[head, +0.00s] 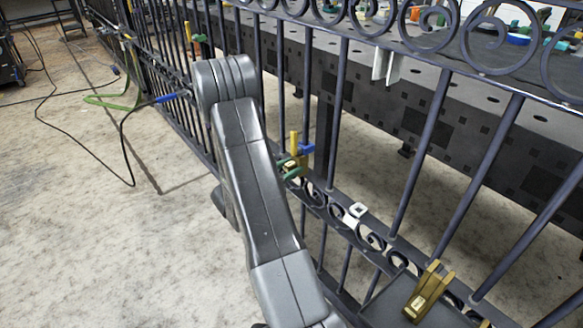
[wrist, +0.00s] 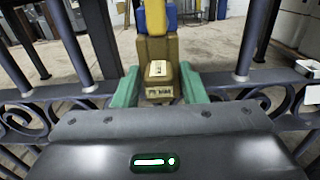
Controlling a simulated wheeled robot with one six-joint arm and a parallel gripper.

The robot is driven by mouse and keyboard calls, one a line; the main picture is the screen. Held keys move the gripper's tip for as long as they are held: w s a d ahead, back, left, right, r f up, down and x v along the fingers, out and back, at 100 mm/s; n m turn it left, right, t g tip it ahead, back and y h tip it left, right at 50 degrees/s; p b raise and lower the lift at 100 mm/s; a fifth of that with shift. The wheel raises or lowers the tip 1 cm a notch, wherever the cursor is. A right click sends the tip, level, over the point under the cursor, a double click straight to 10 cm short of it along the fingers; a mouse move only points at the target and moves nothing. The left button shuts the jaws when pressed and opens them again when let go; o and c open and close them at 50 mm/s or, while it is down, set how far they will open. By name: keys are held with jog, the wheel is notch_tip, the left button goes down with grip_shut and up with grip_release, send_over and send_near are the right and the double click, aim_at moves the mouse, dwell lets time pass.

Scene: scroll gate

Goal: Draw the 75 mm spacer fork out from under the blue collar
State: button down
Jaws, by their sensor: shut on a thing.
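A brown spacer fork (wrist: 158,52) with a white label stands in the middle of the wrist view. Its small lettering is too blurred to read surely. The blue collar (wrist: 155,17) is just beyond its far end, with yellow parts beside it; the fork appears to reach to it. In the head view the blue collar (head: 304,149) is at the gate beside an upright yellow piece (head: 294,142). My gripper (wrist: 160,88) has teal fingers on both sides of the fork's labelled block and is shut on it. How far the fork sits under the collar is hidden.
A dark scrollwork gate (head: 420,165) with upright bars runs across the scene, and bars flank my gripper. Another brass-coloured fork (head: 430,288) lies on a dark plate at lower right. A dark perforated table (head: 470,125) stands behind the gate. Open floor lies left.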

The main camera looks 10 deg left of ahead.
jog(key=shift+v, duration=1.6)
jog(key=v, duration=1)
dwell(0.9)
